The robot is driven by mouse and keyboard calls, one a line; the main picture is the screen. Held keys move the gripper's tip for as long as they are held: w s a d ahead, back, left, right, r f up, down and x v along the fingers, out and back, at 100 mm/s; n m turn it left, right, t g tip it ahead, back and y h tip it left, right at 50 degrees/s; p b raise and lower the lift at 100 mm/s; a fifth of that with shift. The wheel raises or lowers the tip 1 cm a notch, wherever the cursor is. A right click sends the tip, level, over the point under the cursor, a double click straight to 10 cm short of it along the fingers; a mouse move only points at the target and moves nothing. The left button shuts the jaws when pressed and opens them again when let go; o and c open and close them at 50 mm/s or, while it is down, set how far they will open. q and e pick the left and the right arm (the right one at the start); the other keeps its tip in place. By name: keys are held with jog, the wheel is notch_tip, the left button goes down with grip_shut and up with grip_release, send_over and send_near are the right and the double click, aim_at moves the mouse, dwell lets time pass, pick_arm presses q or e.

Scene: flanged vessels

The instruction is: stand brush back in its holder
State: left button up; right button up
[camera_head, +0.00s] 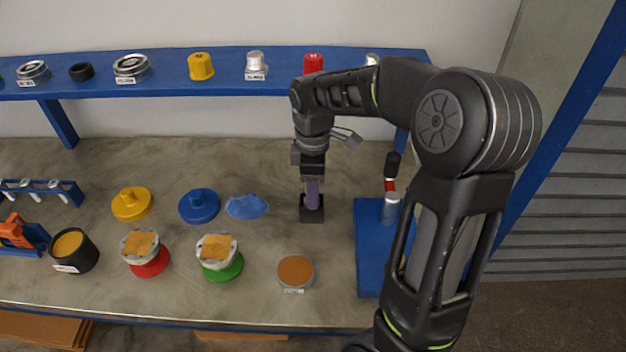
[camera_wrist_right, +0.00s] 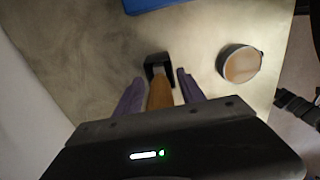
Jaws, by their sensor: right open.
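The black holder (camera_head: 312,214) stands upright on the bench, left of the blue stand. It also shows in the right wrist view (camera_wrist_right: 154,59). The brush, seen as a tan wooden handle (camera_wrist_right: 161,92), stands with its far end at the holder. My right gripper (camera_head: 312,197) is directly above the holder and points down. Its two purple fingers are open, one on each side of the handle, with gaps in the right wrist view (camera_wrist_right: 158,84). The fingers hide most of the brush in the head view. My left gripper is not in view.
A blue stand (camera_head: 369,250) is right of the holder. A tin with brown contents (camera_head: 295,271) is in front, and a blue cloth (camera_head: 246,206) lies left. Flanged vessels (camera_head: 218,257) stand further left. A blue shelf (camera_head: 225,85) runs behind with several items.

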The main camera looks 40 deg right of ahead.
notch_tip(320, 180, up, 12)
jog(key=shift+r+b, duration=0.15)
jog(key=shift+b, duration=0.3)
